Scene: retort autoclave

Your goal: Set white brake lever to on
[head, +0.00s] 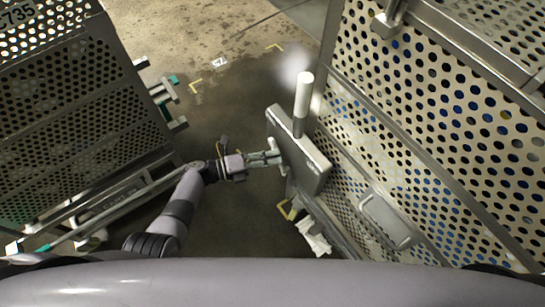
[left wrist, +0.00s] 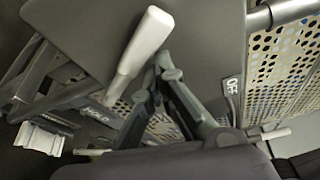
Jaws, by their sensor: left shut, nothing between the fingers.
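The white brake lever (head: 303,95) rises from a grey metal brake box (head: 312,172) on the side of the perforated crate at right. In the left wrist view the lever's white handle (left wrist: 147,40) slants up and right from a grey shaft. A label reading OFF (left wrist: 233,86) is right of the lever, and another label, apparently HOLD (left wrist: 97,112), is at its lower left. My left gripper (head: 279,153) is shut and empty, close to the box below the white handle. In the wrist view its fingertips (left wrist: 163,66) appear just right of the lever; contact cannot be told.
A large perforated metal crate (head: 430,120) fills the right side. Another perforated crate (head: 75,115) on a wheeled frame stands at left. Between them is a strip of dark wet floor (head: 240,95) with yellow corner marks.

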